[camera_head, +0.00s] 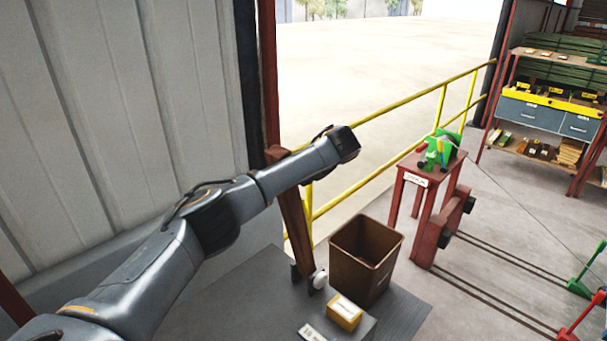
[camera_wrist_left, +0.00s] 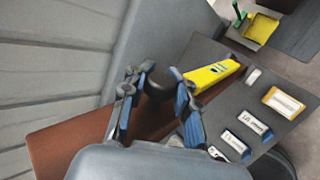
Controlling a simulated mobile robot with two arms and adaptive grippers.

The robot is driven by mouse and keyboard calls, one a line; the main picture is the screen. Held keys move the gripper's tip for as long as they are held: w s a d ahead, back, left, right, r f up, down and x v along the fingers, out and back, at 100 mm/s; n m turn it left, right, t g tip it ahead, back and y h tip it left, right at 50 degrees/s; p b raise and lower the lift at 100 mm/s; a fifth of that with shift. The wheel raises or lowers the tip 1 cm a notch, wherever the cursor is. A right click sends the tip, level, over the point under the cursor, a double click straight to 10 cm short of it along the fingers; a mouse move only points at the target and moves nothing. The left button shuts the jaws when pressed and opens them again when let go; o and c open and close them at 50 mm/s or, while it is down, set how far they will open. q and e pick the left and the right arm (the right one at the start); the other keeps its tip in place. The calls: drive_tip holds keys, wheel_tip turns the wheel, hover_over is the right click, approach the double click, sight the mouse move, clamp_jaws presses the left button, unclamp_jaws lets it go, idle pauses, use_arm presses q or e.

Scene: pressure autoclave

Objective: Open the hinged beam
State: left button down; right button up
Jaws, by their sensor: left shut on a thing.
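A reddish-brown beam (camera_head: 293,220) slopes down past my left forearm to the grey bench top in the head view. In the left wrist view a brown beam (camera_wrist_left: 70,138) runs behind my fingers. My left gripper (camera_wrist_left: 158,98) is shut on a dark round knob (camera_wrist_left: 158,84) at the beam, with one blue-padded finger on each side. Its contact faces are partly hidden. In the head view my left arm reaches across to the beam, and I cannot make out the fingers there. My right gripper is not in view.
A brown open bin (camera_head: 366,255) and a yellow box (camera_head: 345,312) stand close to the beam's foot. Yellow railings (camera_head: 400,103) run behind. A red stand (camera_head: 410,200) with a green device is farther right. A ribbed grey wall (camera_head: 130,110) fills the left.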

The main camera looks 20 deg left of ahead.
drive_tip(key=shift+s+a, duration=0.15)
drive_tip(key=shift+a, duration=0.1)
use_arm(q)
drive_tip(key=shift+s, duration=0.15)
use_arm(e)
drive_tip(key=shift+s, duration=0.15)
use_arm(q)
drive_tip(key=c, duration=1)
unclamp_jaws()
drive_tip(key=shift+c, duration=0.2)
drive_tip(key=shift+s+d+r, duration=0.1)
drive_tip(key=shift+d+r, duration=0.05)
drive_tip(key=v, duration=1.2)
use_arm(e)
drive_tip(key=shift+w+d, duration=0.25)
